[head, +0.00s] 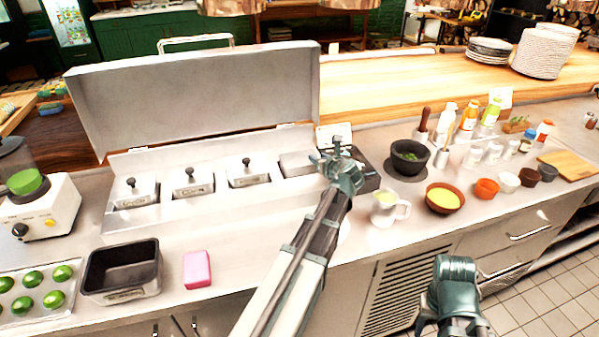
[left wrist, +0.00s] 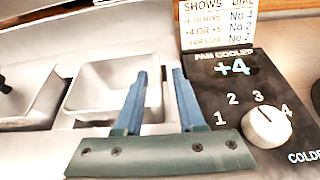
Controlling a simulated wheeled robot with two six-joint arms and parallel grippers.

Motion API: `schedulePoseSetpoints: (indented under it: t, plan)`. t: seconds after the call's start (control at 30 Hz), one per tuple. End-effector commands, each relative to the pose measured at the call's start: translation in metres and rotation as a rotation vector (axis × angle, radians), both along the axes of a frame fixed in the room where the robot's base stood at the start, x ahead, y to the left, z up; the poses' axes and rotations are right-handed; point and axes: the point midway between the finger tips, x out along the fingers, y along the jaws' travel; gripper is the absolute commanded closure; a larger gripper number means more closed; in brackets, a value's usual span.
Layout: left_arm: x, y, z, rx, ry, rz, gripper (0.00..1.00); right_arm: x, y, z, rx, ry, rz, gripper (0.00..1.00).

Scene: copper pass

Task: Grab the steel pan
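A rectangular steel pan (head: 122,290) with a dark, empty-looking inside stands on the counter at the lower left of the head view. My left gripper (head: 338,155) is far to its right, over the right end of the pan cooler (head: 130,222). In the left wrist view its two blue fingers (left wrist: 160,75) are apart with nothing held between them. Beyond them is an open, unlidded steel basin (left wrist: 90,75); I cannot tell whether it is a pan or a bare well. My right gripper (head: 455,268) is low at the right, apart from the counter; its fingertips are not clear.
The raised cooler lid (head: 195,95) stands behind several lidded pans. The cooler's dial panel (left wrist: 235,105) reads +4. A pink sponge (head: 197,269) and a tray of limes (head: 72,309) flank the steel pan. A mug (head: 384,208) and mortar (head: 408,160) stand right.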

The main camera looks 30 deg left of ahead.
Motion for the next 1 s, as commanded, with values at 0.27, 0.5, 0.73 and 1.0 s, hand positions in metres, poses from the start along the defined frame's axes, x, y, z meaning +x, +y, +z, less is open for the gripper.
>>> schedulePoseSetpoints:
  t: [0.27,0.5,0.73,1.0]
  plan:
    - [-0.0001,-0.0003,0.0001,0.000,0.000,0.000,1.00,0.0000,0.0000,0.0001,0.000,0.000,0.000,0.50]
    - [-0.0001,-0.0003,0.0002,0.000,0.000,0.000,1.00,0.0000,0.0000,0.0001,0.000,0.000,0.000,0.50]
    - [-0.0001,-0.0003,0.0002,0.000,0.000,0.000,1.00,0.0000,0.0000,0.0001,0.000,0.000,0.000,0.50]
    - [-0.0001,-0.0003,0.0002,0.000,0.000,0.000,1.00,0.0000,0.0000,0.0001,0.000,0.000,0.000,0.50]
